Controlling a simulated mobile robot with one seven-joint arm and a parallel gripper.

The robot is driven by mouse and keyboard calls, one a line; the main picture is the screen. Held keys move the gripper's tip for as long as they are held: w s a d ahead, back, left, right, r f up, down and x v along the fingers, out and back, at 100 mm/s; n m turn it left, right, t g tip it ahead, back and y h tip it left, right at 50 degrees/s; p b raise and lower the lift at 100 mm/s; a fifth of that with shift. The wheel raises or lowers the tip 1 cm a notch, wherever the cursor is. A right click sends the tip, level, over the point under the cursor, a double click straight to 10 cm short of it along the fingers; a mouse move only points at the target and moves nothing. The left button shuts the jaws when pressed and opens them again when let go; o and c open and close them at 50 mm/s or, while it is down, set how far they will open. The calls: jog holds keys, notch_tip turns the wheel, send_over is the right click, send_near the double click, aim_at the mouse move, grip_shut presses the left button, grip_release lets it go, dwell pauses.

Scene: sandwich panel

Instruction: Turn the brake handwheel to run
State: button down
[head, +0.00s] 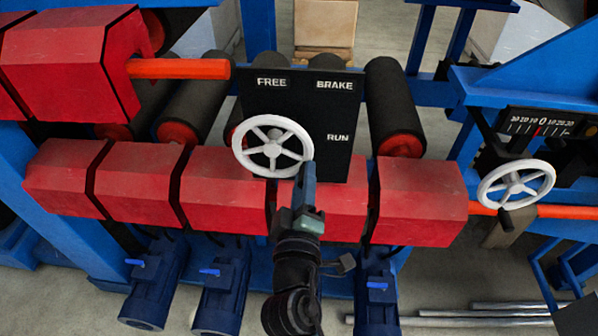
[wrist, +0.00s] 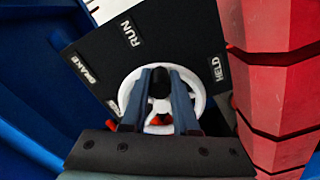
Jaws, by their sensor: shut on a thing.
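The white brake handwheel (head: 272,151) with spokes stands in front of a black panel (head: 300,105). The panel carries the labels FREE at upper left, BRAKE at upper right and RUN at mid right. My gripper (head: 308,170) reaches up from below to the wheel's right rim. Its two blue fingers (wrist: 160,75) are shut on the handwheel, with a dark part between them. A small red spot shows below that part; I cannot tell what it is.
A second white handwheel (head: 516,185) with a number scale (head: 540,125) stands at right. Red blocks (head: 225,190) run in a row behind my arm. Black rollers (head: 393,105) flank the panel. Blue motors (head: 222,290) sit below, and metal bars (head: 480,320) lie on the floor.

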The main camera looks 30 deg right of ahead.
jog(key=shift+s+d+r+n+p, duration=0.1)
jog(key=shift+r+n+p, duration=0.55)
jog(key=shift+n+p, duration=0.3)
jog(key=shift+d+r+n+p, duration=0.1)
jog(key=shift+r+n+p, duration=0.55)
jog(key=shift+n, duration=0.4)
jog(key=c, duration=0.7)
grip_release()
jog(key=shift+s+a+f, duration=0.1)
